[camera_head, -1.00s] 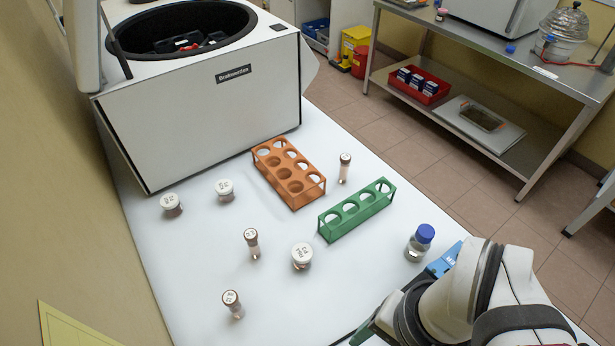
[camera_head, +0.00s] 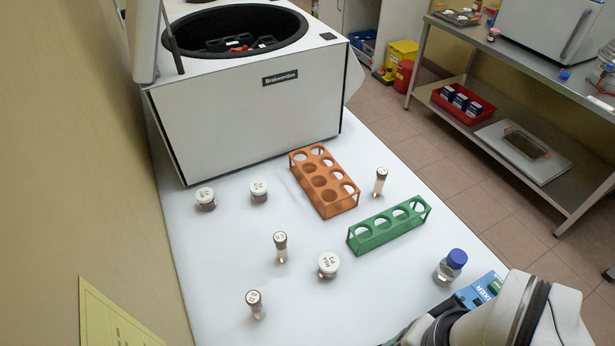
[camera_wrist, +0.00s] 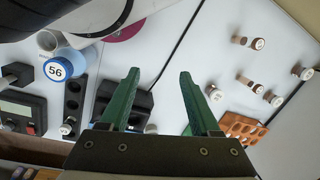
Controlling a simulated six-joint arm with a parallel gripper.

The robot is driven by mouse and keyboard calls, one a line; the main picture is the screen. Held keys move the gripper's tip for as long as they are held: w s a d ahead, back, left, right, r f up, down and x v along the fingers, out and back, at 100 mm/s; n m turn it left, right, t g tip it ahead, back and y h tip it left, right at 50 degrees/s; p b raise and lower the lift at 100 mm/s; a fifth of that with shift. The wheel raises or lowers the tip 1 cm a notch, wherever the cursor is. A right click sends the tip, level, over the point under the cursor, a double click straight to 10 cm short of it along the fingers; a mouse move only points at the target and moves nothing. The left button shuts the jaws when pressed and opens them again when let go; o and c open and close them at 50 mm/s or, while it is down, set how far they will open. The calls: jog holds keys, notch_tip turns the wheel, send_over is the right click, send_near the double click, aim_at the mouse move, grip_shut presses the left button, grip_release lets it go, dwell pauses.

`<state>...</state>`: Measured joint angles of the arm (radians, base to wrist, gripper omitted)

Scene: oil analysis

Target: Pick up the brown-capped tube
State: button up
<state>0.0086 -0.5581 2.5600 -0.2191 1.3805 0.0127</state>
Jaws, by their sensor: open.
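Three slim tubes with brownish caps stand upright on the white table in the head view: one near the middle (camera_head: 280,246), one toward the front (camera_head: 255,304), and one right of the orange rack (camera_head: 381,181). I cannot tell which one the task means. My gripper (camera_wrist: 159,75) shows in the wrist view with its green fingers apart and nothing between them. It is away from the tubes; several small capped containers show to the right in that view. In the head view only part of my arm shows, at lower right; the fingers are hidden.
An orange rack (camera_head: 325,186) and a green rack (camera_head: 390,230) stand on the table, near white-capped jars (camera_head: 328,266) and a blue-capped bottle (camera_head: 450,267). A centrifuge (camera_head: 250,105) stands behind.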

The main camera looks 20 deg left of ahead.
aim_at(281, 239)
jog(key=w+a+f+n+t, duration=0.2)
jog(key=w+a+f+t, duration=0.1)
jog(key=w, duration=0.5)
jog(key=w+a+f+n+t, duration=0.2)
jog(key=w+a+f+n, duration=0.1)
jog(key=w, duration=0.5)
jog(key=w+a+f+n+t, duration=0.2)
jog(key=w+a+f+t, duration=0.1)
jog(key=w, duration=0.5)
jog(key=a+f+n+y, duration=0.2)
jog(key=a+y, duration=0.1)
jog(key=a, duration=0.2)
jog(key=s+a+f+n+t+y, duration=0.1)
jog(key=a+f+n+y, duration=0.1)
jog(key=a, duration=0.4)
jog(key=a+f+n+y, duration=0.2)
jog(key=a+n+y, duration=0.1)
jog(key=a, duration=0.2)
jog(key=shift+s+a+n+y, duration=0.2)
jog(key=shift+s+n+y, duration=0.1)
jog(key=shift+s+y, duration=0.1)
jog(key=shift+n, duration=0.5)
jog(key=s+d+f, duration=0.2)
jog(key=shift+d+f, duration=0.25)
jog(key=shift+f, duration=0.15)
jog(key=x, duration=0.7)
grip_shut()
